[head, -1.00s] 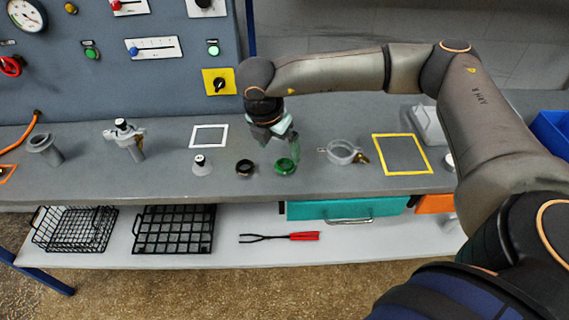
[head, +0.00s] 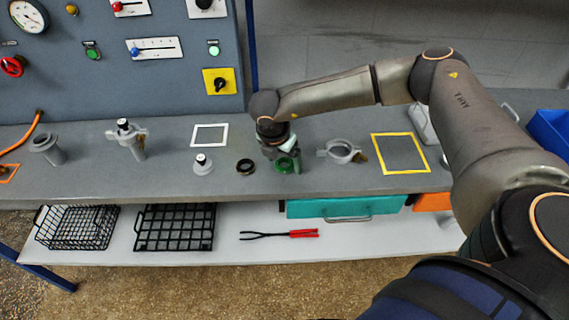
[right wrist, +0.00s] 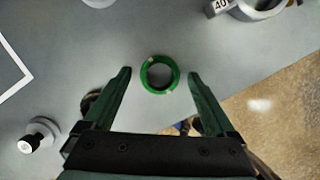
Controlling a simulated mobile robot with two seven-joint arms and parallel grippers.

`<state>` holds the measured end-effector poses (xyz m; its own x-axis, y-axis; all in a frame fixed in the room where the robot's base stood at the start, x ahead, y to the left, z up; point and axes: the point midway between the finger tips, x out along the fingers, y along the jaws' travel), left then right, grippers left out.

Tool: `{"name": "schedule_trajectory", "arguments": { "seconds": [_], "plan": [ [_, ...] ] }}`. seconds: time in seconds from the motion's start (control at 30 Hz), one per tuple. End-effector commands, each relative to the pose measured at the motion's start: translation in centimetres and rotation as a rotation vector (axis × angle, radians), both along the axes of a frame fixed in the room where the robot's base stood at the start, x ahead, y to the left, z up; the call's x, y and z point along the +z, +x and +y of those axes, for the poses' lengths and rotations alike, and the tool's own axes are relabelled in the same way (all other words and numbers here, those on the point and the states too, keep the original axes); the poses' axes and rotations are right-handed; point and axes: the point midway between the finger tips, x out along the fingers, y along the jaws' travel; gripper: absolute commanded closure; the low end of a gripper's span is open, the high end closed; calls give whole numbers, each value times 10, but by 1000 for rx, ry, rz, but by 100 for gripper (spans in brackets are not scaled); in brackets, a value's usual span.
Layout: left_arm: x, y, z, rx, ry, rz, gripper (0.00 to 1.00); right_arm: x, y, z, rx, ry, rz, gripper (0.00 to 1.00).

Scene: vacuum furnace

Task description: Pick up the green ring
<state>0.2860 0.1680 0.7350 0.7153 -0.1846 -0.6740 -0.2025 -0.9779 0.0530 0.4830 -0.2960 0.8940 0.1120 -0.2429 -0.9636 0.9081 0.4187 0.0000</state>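The green ring (head: 285,165) lies on the grey bench top, between a black ring and a grey clamp ring. It also shows whole in the right wrist view (right wrist: 160,74), lying flat and just beyond the fingertips. My right gripper (head: 284,160) is low over the ring and partly covers it in the head view. In the right wrist view my right gripper (right wrist: 159,73) is open, with one finger to each side of the ring and a gap on both sides. My left gripper is not in view.
Close by stand a black ring (head: 245,166), a small white-grey fitting (head: 203,165) and the grey clamp ring (head: 343,152). A yellow frame (head: 427,153) and a white frame (head: 225,127) are marked on the bench. Wire baskets and red-handled tongs (head: 303,234) lie on the shelf below.

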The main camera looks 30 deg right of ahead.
Motion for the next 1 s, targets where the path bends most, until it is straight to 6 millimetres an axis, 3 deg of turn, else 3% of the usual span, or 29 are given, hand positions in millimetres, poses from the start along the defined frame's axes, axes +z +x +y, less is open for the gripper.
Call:
{"name": "schedule_trajectory", "arguments": {
  "seconds": [0.07,0.67,1.0],
  "plan": [
    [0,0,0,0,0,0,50,0,0,0,0,0,0,19],
    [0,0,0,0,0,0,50,1,0,0,-1,0,0,87],
    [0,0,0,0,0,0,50,4,0,0,-1,1,-1,89]
  ]
}}
